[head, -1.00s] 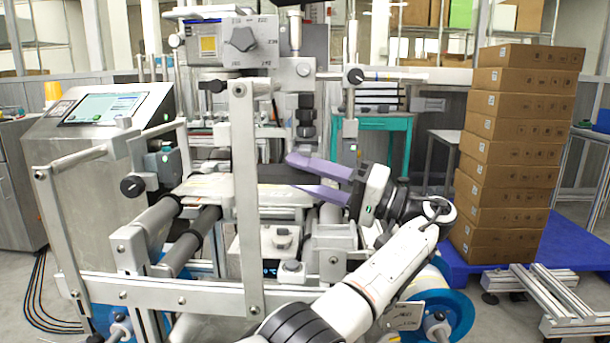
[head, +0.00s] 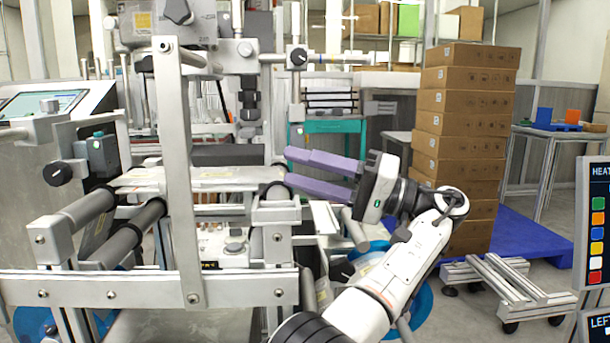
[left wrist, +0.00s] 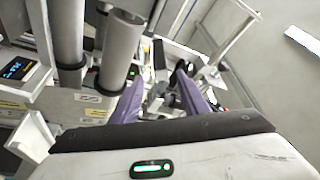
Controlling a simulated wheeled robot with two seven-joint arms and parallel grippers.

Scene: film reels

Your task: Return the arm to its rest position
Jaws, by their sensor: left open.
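My left arm (head: 385,280) comes in from the bottom middle of the head view, white with a black-banded joint. My left gripper (head: 287,168) has two purple fingers spread apart, pointing left, with nothing between them. In the head view the fingers overlap the right end of the machine's roller section; I cannot tell how close they are. The left wrist view also shows the two purple fingers (left wrist: 160,103) apart, with machine parts beyond them. My right gripper is not in view.
The film machine's frame (head: 180,180) and rollers (head: 125,235) fill the left. A stack of brown boxes (head: 465,120) stands on a blue pallet (head: 515,240) at the right. A low metal frame on wheels (head: 510,285) and a panel with coloured buttons (head: 595,225) are at the right.

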